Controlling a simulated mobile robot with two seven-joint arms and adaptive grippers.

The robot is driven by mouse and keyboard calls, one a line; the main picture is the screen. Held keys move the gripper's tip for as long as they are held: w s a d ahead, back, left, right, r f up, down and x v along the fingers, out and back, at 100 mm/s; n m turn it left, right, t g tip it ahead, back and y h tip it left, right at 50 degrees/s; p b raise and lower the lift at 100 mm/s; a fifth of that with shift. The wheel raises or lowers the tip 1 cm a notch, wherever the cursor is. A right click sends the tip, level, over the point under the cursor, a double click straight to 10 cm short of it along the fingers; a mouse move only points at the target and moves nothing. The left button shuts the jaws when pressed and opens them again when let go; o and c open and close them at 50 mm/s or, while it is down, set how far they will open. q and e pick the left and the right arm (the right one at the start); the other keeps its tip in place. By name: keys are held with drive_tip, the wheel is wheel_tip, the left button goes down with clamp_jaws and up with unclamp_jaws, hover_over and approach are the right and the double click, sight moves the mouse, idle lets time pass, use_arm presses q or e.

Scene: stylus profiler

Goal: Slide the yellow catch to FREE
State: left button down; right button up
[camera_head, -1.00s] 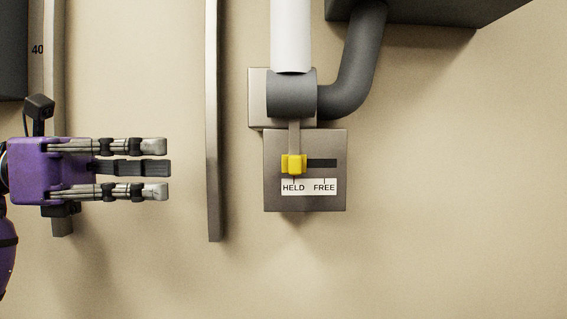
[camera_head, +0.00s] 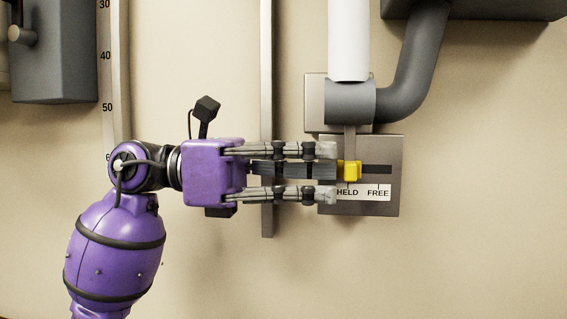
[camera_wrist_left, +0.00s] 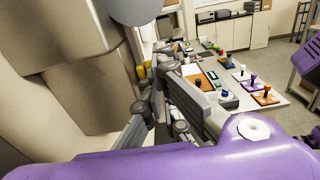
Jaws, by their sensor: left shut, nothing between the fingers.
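The yellow catch (camera_head: 351,170) sits at the left end of a dark horizontal slot (camera_head: 378,169) in a grey metal plate (camera_head: 385,208), above the word HELD. The word FREE (camera_head: 378,193) is to its right, under the empty part of the slot. My left gripper (camera_head: 328,172) is shut and empty, coming in from the left. Its fingertips overlap the plate's left part, just left of the catch; I cannot tell whether they touch it. In the left wrist view its dark fingers (camera_wrist_left: 180,105) show, but I cannot clearly make out the catch. My right gripper is not seen.
A white cylinder (camera_head: 348,40) and a grey bent pipe (camera_head: 405,75) stand above the plate. A vertical metal strip (camera_head: 267,80) runs behind my left gripper. The wall below the plate is clear. The wrist view shows a bench (camera_wrist_left: 288,108) with several coloured items.

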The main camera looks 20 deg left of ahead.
sight(344, 173)
use_arm(q)
drive_tip(key=shift+d, duration=0.2)
drive_tip(key=p+x, duration=0.1)
drive_tip(key=x, duration=0.3)
drive_tip(key=shift+w+d, duration=0.15)
drive_tip(key=shift+d, duration=0.2)
drive_tip(key=shift+a, duration=0.1)
